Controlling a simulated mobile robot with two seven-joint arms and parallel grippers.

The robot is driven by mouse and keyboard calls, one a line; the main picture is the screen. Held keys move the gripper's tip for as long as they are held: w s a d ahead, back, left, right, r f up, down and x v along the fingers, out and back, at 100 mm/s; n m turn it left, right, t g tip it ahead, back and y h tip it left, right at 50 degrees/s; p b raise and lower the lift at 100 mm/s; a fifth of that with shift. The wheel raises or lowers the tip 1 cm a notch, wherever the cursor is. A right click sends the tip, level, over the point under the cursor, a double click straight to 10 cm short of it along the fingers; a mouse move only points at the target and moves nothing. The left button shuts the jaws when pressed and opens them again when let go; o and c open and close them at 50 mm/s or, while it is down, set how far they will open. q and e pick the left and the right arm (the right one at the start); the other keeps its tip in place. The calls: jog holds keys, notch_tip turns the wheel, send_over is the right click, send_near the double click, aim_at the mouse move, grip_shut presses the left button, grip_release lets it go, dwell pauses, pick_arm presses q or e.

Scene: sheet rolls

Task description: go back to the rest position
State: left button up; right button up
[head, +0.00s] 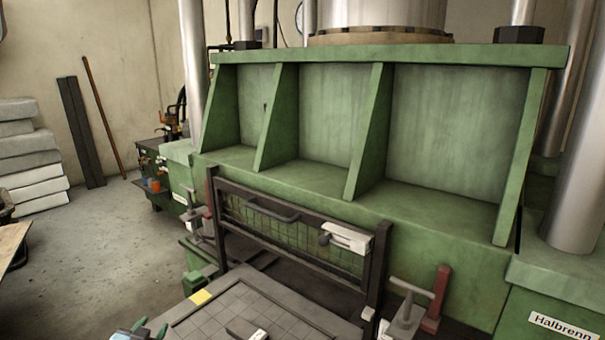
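My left gripper (151,327) shows at the bottom edge, left of the middle. Only its teal fingertips and a bit of its body are in the picture. The two tips stand apart with nothing visible between them. The rest of the gripper is cut off by the frame. My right gripper is not in view. The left gripper is in front of and left of the green press (440,235) with its tiled grey bed (240,310).
A dark frame with wire mesh (290,235) stands upright at the press front. Clamp handles (408,305) stick out on the right. Grey slabs (30,160) are stacked at the far left, near a wooden table edge (12,243). The concrete floor (95,255) between is clear.

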pick_arm(q)
jog(key=s+d+f+g+h, duration=0.1)
jog(key=s+d+f, duration=0.2)
jog(key=s+f, duration=0.25)
jog(key=s+d+f+g, duration=0.1)
jog(key=s+d+f, duration=0.25)
jog(key=s, duration=0.25)
jog(key=s+d+f+g, duration=0.1)
jog(key=s+d+f, duration=0.1)
jog(key=s, duration=0.8)
jog(key=s+d+f+g+h, duration=0.1)
jog(key=s+d+f, duration=0.2)
jog(key=s, duration=0.8)
jog(key=s+d+f+n+g+h, duration=0.1)
jog(key=s+d, duration=0.4)
jog(key=s, duration=0.5)
jog(key=shift+s+f+g, duration=0.2)
jog(key=shift+f+g, duration=0.2)
jog(key=shift+f, duration=0.5)
